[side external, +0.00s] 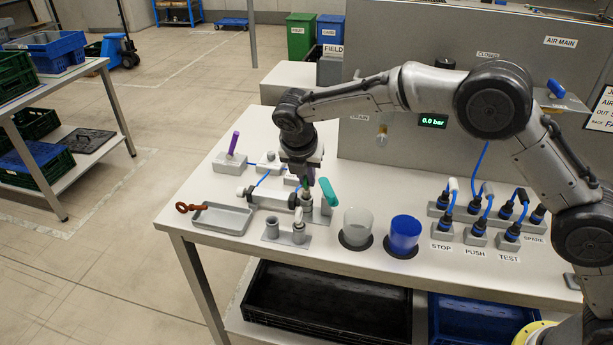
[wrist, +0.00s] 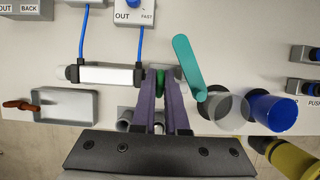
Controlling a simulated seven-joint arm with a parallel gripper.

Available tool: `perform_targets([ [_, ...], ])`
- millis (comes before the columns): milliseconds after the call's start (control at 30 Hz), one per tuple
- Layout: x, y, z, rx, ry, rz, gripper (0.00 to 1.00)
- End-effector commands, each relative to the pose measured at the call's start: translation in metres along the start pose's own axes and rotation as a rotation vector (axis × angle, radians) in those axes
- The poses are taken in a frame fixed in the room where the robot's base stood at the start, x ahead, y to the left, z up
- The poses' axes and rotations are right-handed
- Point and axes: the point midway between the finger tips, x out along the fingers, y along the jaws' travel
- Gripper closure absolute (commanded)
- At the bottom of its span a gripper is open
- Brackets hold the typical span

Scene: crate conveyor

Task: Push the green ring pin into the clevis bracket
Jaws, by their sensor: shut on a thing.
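My gripper (wrist: 160,95) has its two purple fingers closed around the green ring pin (wrist: 160,80), seen between the fingertips in the wrist view. In the side view my gripper (side external: 304,184) points down over the work at the right end of the cylinder. The clevis bracket appears to be the grey part (wrist: 178,73) at the fingertips, beside the teal lever (wrist: 188,62). The fingers hide most of it. I cannot tell whether the pin's tip is in the bracket's hole.
A white air cylinder (wrist: 106,75) with blue hoses lies left of the fingers. A grey tray (side external: 222,218) has a rust-red ring pin (side external: 195,207) on its edge. A clear cup (side external: 357,226) and a blue cup (side external: 404,233) stand right. Grey sockets (side external: 285,234) stand in front.

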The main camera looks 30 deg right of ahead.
Motion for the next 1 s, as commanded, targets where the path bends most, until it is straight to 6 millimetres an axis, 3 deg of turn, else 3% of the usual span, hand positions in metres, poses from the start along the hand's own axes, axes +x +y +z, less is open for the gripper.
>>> perform_targets([
  [1000, 0.011, 0.0, -0.005, -0.001, 0.0, 0.0, 1.0],
])
